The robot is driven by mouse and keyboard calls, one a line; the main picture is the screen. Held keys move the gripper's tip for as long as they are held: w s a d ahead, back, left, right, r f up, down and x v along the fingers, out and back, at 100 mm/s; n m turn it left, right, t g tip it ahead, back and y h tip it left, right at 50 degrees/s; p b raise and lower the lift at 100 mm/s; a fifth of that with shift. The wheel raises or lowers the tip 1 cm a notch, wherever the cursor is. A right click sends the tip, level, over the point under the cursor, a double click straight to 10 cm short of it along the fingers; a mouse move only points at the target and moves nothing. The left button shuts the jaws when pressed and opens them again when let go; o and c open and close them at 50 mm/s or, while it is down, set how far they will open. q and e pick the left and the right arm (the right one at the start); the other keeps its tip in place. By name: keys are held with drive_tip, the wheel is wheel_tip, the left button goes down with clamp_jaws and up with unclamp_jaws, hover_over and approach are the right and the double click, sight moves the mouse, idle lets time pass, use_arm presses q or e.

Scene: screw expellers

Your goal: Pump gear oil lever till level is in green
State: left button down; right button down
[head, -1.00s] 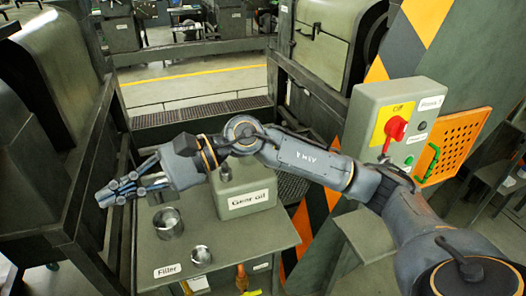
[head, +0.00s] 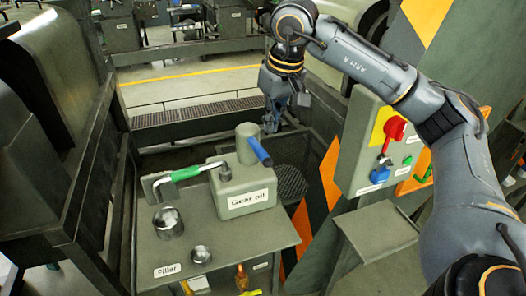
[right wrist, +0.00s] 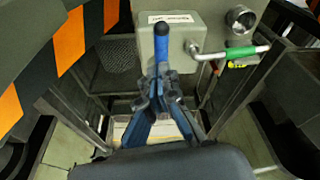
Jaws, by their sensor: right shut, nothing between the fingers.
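The grey gear oil box (head: 243,197) stands on the small table, with a cylinder on top. A lever with a blue handle (head: 260,152) sticks out from that cylinder; the handle also shows in the right wrist view (right wrist: 160,42). A bent crank with a green grip (head: 186,174) extends left from the box; it also shows in the right wrist view (right wrist: 243,52). My right gripper (head: 272,122) is shut and empty, behind and above the blue handle in the head view. Its fingers (right wrist: 163,82) point toward the handle in the right wrist view. No level gauge is readable. My left gripper is out of view.
Two open metal cups (head: 168,223) sit on the table's left part near the Filler label (head: 167,271). A grey control box (head: 375,150) with a red switch stands at the right. A striped panel and a railing border the space behind the table.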

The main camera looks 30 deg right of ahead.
sight(264, 152)
drive_tip(key=shift+f, duration=0.15)
drive_tip(key=shift+b+x, duration=2.25)
drive_tip(key=shift+x, duration=1.2)
drive_tip(key=shift+a, duration=0.1)
